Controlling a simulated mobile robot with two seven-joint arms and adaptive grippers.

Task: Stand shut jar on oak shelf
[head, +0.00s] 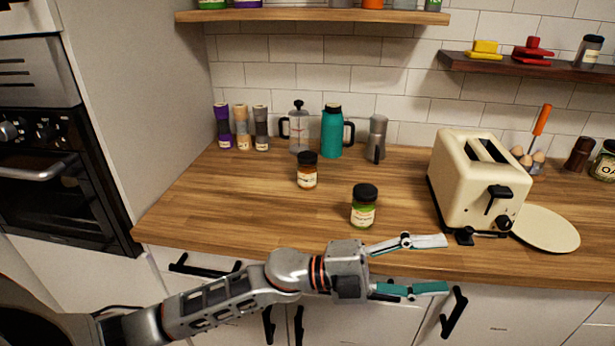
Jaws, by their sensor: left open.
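A jar with green contents, a pale label and a black lid (363,208) stands upright on the wooden counter. A second jar with brown contents and a black lid (307,171) stands farther back and to its left. Both lids look on; I cannot tell whether either is loose. The light oak shelf (310,16) runs along the wall at the top, with several things on it cut off by the picture edge. My left gripper (445,264) is open and empty, at the counter's front edge, to the right of and nearer than the green jar. My right gripper is out of view.
A cream toaster (465,190) and a round pale board (545,229) stand on the right of the counter (220,210). Grinders, a French press (299,130), a teal flask (332,134) and a moka pot (376,139) line the back. A dark shelf (560,70) hangs at upper right.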

